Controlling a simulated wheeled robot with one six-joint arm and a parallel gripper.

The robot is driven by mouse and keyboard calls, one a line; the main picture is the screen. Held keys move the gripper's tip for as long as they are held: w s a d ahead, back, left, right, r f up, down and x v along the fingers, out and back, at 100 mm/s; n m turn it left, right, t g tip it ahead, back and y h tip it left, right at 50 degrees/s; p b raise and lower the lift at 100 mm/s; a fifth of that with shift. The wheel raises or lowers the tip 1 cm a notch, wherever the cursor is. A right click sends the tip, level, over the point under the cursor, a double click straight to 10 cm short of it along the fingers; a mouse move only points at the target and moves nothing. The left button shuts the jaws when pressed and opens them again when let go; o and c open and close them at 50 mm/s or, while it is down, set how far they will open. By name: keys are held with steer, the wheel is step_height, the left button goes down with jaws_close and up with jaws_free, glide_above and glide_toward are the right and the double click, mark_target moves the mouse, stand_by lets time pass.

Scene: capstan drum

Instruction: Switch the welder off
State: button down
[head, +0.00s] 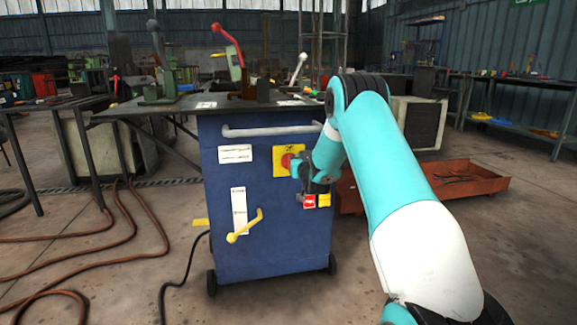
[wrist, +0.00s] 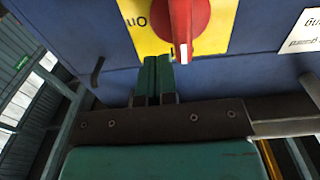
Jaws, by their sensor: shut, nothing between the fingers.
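The welder (head: 262,205) is a blue wheeled cabinet. A red rotary switch (wrist: 186,18) sits on a yellow plate (wrist: 222,20) on its front; the plate also shows in the head view (head: 279,168). In the wrist view the switch's handle, with a white mark at its tip, points down the picture. Lettering that looks like an upside-down "On" is at the plate's left. My gripper (wrist: 158,72) is shut and empty, its green fingertips just left of the handle tip and over the plate's edge. I cannot tell whether they touch. My arm hides part of the cabinet in the head view.
A grey handle bar (head: 270,130) and a yellow crank lever (head: 246,226) stick out from the cabinet front. Levers stand on the dark tabletop (head: 220,102). A red tray (head: 480,180) lies at right. Brown hoses (head: 150,257) cover the left floor.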

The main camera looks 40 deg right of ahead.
steer(key=shift+f, duration=0.1)
steer(key=b+v, duration=0.1)
steer(key=v, duration=0.7)
steer(key=shift+b, duration=0.3)
